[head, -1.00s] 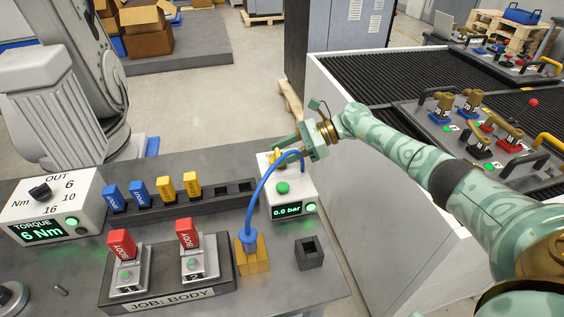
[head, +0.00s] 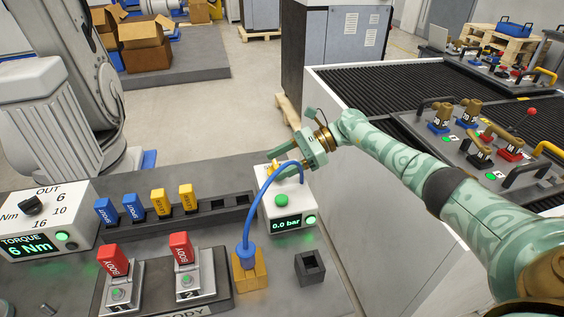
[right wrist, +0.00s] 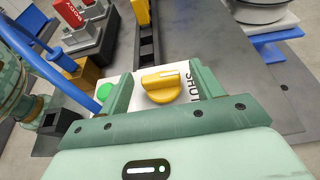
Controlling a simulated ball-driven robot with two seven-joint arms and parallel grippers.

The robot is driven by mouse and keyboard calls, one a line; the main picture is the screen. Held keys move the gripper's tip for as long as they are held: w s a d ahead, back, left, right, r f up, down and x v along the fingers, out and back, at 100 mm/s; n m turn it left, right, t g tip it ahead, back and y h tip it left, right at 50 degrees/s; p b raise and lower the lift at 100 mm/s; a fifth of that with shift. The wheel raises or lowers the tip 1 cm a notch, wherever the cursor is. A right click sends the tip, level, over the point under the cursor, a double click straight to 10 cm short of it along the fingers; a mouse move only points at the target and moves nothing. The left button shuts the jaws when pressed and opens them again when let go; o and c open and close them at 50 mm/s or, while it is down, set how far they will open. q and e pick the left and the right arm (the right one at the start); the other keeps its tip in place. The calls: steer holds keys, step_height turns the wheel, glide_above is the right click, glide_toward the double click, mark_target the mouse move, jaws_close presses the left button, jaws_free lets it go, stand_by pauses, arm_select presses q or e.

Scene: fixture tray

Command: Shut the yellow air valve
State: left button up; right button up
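The yellow air valve (right wrist: 160,86) is a knob on a white box (head: 269,211). In the right wrist view its grip bar runs left to right, with a white mark on its right half, towards the printed word SHUT. In the head view only a bit of the yellow knob (head: 273,168) shows beside the fingers. My right gripper (right wrist: 164,90) is open around the knob, a finger on each side with a visible gap. It also shows in the head view (head: 288,160). The box's display (head: 286,224) reads 0.0 bar. My left gripper is out of view.
A blue hose (head: 253,205) arches from a brass block (head: 250,272) up to the box, close to my right gripper. A dark rack (head: 215,223) with blue and yellow pieces stands left of the box. A dark square socket (head: 310,270) is at the front right.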

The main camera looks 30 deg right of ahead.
steer(key=v, duration=1.6)
steer(key=shift+b, duration=0.35)
steer(key=shift+d+r, duration=0.1)
steer(key=shift+d, duration=0.05)
